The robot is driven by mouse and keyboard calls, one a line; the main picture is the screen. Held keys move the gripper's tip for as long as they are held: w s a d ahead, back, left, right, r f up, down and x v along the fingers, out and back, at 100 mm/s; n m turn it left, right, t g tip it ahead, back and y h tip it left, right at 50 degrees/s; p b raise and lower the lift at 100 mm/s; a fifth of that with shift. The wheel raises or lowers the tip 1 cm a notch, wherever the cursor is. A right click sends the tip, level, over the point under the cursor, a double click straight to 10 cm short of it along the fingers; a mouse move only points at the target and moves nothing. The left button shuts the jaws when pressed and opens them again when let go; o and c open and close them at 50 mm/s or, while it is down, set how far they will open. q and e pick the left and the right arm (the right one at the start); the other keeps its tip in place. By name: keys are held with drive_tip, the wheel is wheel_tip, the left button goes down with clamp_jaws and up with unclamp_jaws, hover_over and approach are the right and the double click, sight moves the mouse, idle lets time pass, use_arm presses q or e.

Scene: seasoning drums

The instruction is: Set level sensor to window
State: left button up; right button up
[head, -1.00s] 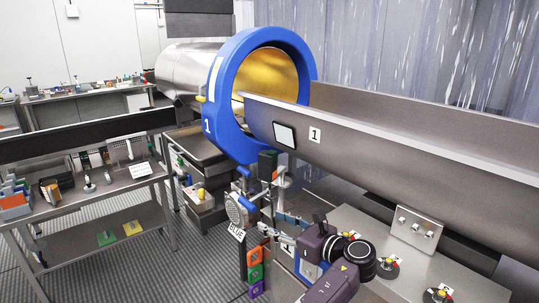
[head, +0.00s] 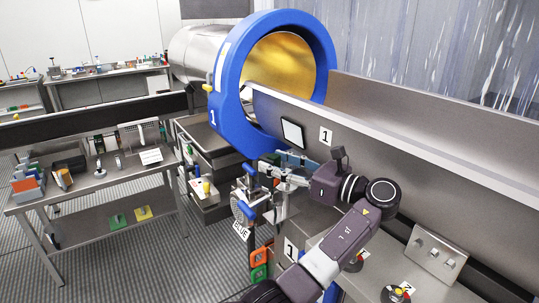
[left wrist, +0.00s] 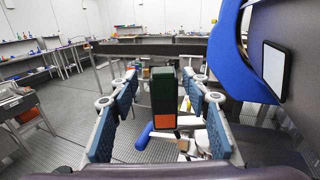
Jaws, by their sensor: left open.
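The window (head: 292,133) is a white square in a black frame on the side of the steel trough. It also shows at the right of the left wrist view (left wrist: 273,68). The level sensor appears to be the dark green and black box with an orange lower face (left wrist: 163,95). It stands upright between the blue finger pads of my left gripper (head: 276,168), with gaps on both sides. My left gripper is open around it, below and left of the window. In the head view the gripper mostly hides the sensor. My right gripper is not in view.
The blue drum ring (head: 232,110) numbered 1 rises close behind the gripper. A blue-handled clamp (head: 245,200) and a round grille hang just below it. The trough (head: 400,170) runs along the right.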

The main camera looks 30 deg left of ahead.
use_arm(q)
drive_tip(key=shift+w+a, duration=0.15)
drive_tip(key=shift+a, duration=0.95)
drive_tip(key=shift+w+a+f+p, duration=0.1)
drive_tip(key=shift+a+p, duration=0.15)
drive_tip(key=shift+p, duration=0.05)
clamp_jaws()
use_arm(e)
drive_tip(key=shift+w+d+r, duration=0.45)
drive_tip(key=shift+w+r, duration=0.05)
